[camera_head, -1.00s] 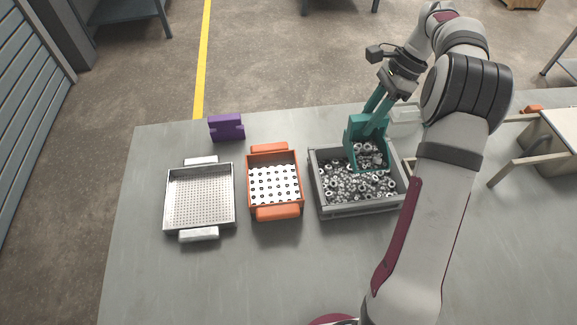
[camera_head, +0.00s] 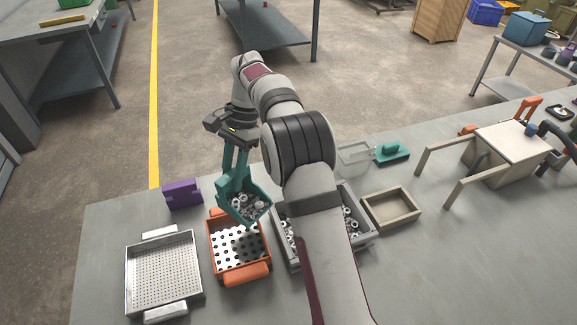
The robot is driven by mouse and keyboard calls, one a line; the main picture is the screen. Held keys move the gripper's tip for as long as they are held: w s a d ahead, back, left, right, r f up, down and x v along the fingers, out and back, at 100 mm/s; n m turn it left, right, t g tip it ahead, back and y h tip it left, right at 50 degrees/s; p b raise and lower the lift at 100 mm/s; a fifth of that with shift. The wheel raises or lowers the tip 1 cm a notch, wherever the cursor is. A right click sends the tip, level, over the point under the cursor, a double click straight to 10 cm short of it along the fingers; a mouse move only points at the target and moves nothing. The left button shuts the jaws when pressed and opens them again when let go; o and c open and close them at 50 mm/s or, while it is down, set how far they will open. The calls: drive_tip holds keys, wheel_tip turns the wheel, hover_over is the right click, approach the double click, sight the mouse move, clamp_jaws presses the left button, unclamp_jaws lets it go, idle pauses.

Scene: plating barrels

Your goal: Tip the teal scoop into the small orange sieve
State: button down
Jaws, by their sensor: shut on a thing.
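The teal scoop (camera_head: 241,204) is full of grey nuts or rings and hangs above the far right part of the small orange sieve. My gripper (camera_head: 236,158) is shut on the scoop's upright handle. The scoop looks close to level, with its load inside. The small orange sieve (camera_head: 239,274) stands on the table, with a white perforated floor and orange handles. Its floor looks empty, with a shadow on it; its far right corner is hidden by the scoop.
A grey bin (camera_head: 368,241) of metal parts stands right of the sieve, partly hidden by my arm. A larger metal sieve (camera_head: 130,273) stands to the left. A purple block (camera_head: 182,194) lies behind. A beige tray (camera_head: 391,207) and a clear container (camera_head: 353,157) are at right.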

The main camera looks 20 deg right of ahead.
drive_tip(key=a+n, duration=0.3)
drive_tip(key=a, duration=0.6)
drive_tip(key=shift+s+d+n+t+y, duration=0.8)
drive_tip(key=shift+s+d+t+y, duration=1.8)
drive_tip(key=shift+s+d+y, duration=0.6)
drive_tip(key=w+a+m+g+h, duration=0.1)
drive_tip(key=w+a+g+h, duration=0.4)
drive_tip(key=a+h, duration=0.1)
drive_tip(key=shift+w+m+g+h, duration=0.3)
drive_tip(key=shift+m+h, duration=0.1)
drive_tip(key=shift+d, duration=0.1)
